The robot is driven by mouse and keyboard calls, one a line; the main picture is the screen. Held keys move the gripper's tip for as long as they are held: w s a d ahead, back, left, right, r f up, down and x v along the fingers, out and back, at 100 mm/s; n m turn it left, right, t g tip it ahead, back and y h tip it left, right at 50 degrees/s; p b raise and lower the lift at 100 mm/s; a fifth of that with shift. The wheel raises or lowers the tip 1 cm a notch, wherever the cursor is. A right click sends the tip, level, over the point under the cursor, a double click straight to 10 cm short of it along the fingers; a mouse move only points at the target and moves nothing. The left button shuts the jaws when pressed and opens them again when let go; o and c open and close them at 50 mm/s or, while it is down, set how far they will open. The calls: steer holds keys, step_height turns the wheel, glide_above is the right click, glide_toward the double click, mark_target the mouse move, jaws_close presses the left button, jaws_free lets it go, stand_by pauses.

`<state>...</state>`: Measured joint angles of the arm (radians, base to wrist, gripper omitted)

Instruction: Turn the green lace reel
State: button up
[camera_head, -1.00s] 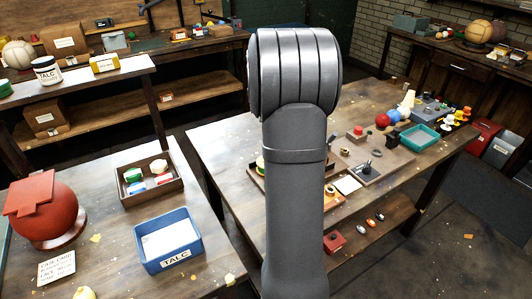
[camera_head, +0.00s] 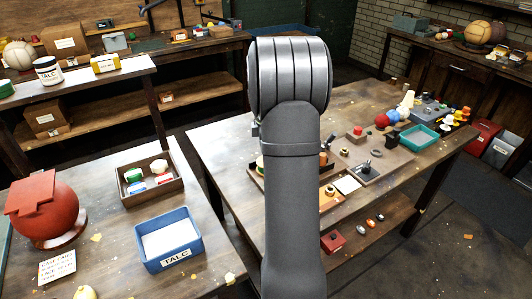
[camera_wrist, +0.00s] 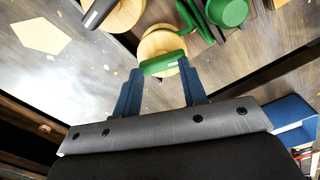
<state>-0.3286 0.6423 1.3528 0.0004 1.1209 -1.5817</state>
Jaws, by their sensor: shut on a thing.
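In the wrist view, my gripper (camera_wrist: 159,68) has its two blue fingers on either side of a green bar on a round pale wooden disc. I take this to be the green lace reel (camera_wrist: 159,43). The fingers are shut on the green part, and the disc shows just beyond the fingertips. In the head view, my arm hides the gripper and most of the reel's surroundings.
Beside the reel are a green cylinder (camera_wrist: 228,12) and other round wooden pieces (camera_wrist: 122,14). In the head view, the worktable (camera_head: 222,141) carries a teal tray (camera_head: 418,137) and several small parts. A blue talc bin (camera_head: 168,240) stands on the left table.

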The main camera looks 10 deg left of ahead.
steer(key=shift+s+d+f, duration=0.1)
steer(key=shift+s+f, duration=0.1)
steer(key=shift+f, duration=0.3)
steer(key=shift+s+f, duration=0.15)
steer(key=shift+f, duration=0.35)
steer(key=shift+c, duration=1.3)
steer(key=o, duration=0.5)
steer(key=shift+w, duration=0.1)
steer(key=shift+o, duration=0.2)
steer(key=shift+w+r, duration=0.35)
steer(key=shift+r, duration=0.3)
steer(key=shift+w+r, duration=0.1)
steer(key=shift+r, duration=0.7)
step_height(320, 180, up, 19)
